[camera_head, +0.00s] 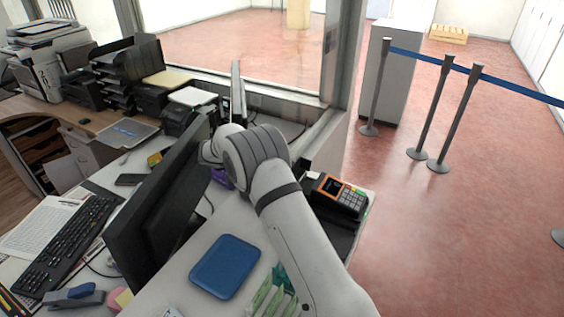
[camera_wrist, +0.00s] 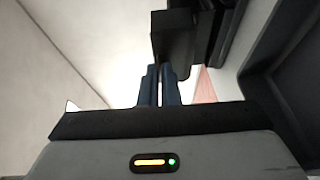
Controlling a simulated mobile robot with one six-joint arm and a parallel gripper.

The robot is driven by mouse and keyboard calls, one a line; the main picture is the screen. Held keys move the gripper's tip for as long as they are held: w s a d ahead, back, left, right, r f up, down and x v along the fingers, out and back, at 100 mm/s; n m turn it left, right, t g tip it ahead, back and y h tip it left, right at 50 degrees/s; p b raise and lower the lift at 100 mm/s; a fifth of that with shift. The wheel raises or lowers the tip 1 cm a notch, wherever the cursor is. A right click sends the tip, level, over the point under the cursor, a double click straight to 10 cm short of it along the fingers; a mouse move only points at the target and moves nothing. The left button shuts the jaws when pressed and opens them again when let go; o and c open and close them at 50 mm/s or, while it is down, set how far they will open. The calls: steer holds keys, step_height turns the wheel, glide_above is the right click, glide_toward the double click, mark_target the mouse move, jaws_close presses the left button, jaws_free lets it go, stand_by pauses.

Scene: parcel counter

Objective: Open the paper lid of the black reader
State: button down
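The black reader (camera_head: 340,195) stands at the right end of the counter in the head view, right of my arm. It has an orange-framed screen and a keypad with some coloured keys. I cannot make out its paper lid. My gripper is hidden in the head view; the arm bends left beside the black monitor (camera_head: 160,205). In the wrist view my gripper (camera_wrist: 159,68) has its two dark blue fingers close together, with only a thin gap and nothing seen between them. A dark blocky thing (camera_wrist: 172,42) shows beyond the fingertips; I cannot tell what it is.
A blue tray (camera_head: 225,267) lies on the counter left of my arm. A keyboard (camera_head: 68,245) and a stapler (camera_head: 72,298) lie left of the monitor. Paper trays and printers fill the back left. A dark panel fills the wrist view's right side. Barrier posts stand on the red floor.

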steer(key=c, duration=2.1)
jaws_free()
steer(key=shift+f, duration=0.1)
steer(key=o, duration=0.5)
steer(key=shift+c, duration=0.2)
